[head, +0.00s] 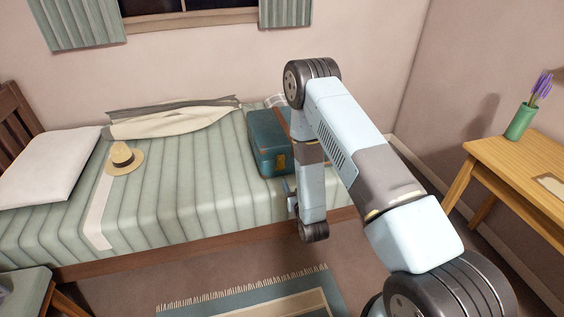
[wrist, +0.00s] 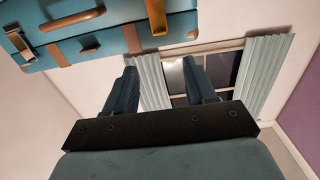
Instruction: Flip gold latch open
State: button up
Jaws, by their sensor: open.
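A teal suitcase (head: 265,145) with brown trim stands closed on the bed. A small gold latch (head: 281,162) shows on its front face, near the right. In the wrist view the suitcase (wrist: 115,38) fills the upper left, with a brown handle (wrist: 72,19) and a metal latch (wrist: 21,45) at the far left; I cannot tell whether this is the gold one. My gripper (head: 287,187) is just in front of the suitcase, low by the bed edge. In the wrist view my gripper (wrist: 160,78) has its two dark fingers apart, with nothing between them.
The bed (head: 190,180) carries a straw hat (head: 124,158), a pillow (head: 50,165) and a pale garment (head: 175,119). A wooden table (head: 520,170) with a green vase (head: 521,122) stands at the right. A rug (head: 255,300) lies on the floor in front.

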aim_at(281, 156)
jog(key=x, duration=1.3)
jog(key=shift+w+a+f, duration=0.1)
jog(key=shift+w, duration=0.25)
jog(key=shift+c, duration=0.4)
grip_shut()
